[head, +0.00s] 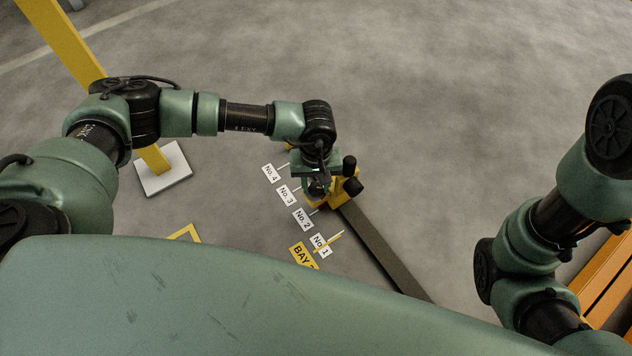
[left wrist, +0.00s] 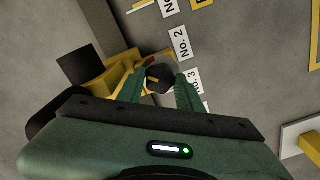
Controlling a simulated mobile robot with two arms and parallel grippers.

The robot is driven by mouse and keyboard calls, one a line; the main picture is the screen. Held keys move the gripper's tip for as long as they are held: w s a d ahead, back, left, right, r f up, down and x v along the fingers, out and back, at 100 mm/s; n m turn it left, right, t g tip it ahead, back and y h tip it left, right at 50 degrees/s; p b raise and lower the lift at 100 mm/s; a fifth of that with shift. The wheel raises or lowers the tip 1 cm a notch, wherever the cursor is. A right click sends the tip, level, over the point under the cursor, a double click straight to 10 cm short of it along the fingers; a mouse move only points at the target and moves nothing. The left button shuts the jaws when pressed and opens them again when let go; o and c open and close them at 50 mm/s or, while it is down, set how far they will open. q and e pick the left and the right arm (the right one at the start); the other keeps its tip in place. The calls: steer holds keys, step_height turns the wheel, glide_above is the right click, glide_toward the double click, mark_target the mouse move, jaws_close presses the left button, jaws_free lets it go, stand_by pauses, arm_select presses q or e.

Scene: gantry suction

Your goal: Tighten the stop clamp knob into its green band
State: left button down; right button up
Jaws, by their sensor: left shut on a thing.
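My left gripper (head: 316,190) is over the yellow stop clamp (head: 344,187), which sits on the dark rail (head: 380,243). In the left wrist view its two green fingers (left wrist: 160,90) close on the dark stop clamp knob (left wrist: 159,78), which has a yellow pointer mark. A small red patch shows beside the knob in that view; a green band cannot be made out. The clamp's yellow body (left wrist: 110,77) is left of the knob there. The clamp stands near labels No. 2 (head: 303,219) and No. 3 (head: 287,195). My right gripper is out of view.
Floor labels No. 4 (head: 270,173) and No. 1 (head: 321,246) and a yellow bay sign (head: 302,256) lie along the rail. A yellow post on a white base plate (head: 165,171) stands at left. Orange beams (head: 607,272) are at right. Open floor lies beyond the rail.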

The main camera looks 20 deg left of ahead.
arm_select(q)
steer(key=c, duration=0.9)
jaws_free()
steer(key=shift+c, duration=0.2)
